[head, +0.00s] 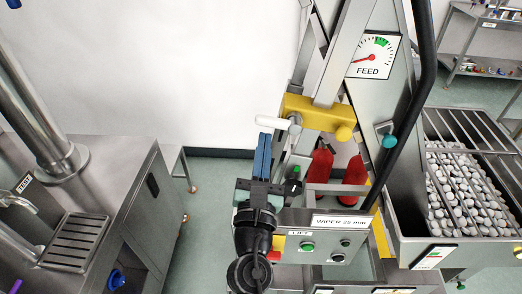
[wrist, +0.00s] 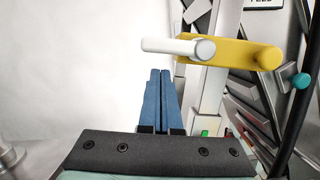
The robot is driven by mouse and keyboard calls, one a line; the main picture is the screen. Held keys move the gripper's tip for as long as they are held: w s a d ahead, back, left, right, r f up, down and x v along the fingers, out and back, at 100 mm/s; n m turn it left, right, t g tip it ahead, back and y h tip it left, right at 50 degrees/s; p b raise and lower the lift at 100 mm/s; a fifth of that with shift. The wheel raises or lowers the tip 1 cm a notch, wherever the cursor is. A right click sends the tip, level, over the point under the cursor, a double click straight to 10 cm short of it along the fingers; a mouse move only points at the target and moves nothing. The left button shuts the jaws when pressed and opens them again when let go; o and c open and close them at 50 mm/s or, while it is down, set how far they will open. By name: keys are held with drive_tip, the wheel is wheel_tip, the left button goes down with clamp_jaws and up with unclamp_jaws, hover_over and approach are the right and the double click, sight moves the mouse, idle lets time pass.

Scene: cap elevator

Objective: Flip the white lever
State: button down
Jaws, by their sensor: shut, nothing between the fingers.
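The white lever (head: 273,122) sticks out to the left from the yellow crossbar (head: 318,113) of the machine and lies roughly level. In the wrist view the white lever (wrist: 178,47) is just above and beyond the fingertips. My gripper (head: 263,140) has long blue fingers, shut together with nothing between them. In the wrist view the gripper (wrist: 160,75) points up toward the lever's underside. In the head view the fingertips appear just below the lever; I cannot tell whether they touch it.
A control panel (head: 318,245) with buttons stands below the lever. A teal knob (head: 389,141) and a black rail (head: 424,60) are to the right. A bin of caps (head: 455,185) is further right. A steel counter (head: 85,185) stands left. Space left of the lever is clear.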

sight(266, 122)
drive_tip(key=shift+d+r+p, duration=0.15)
drive_tip(key=shift+r+p, duration=0.2)
drive_tip(key=shift+r, duration=0.3)
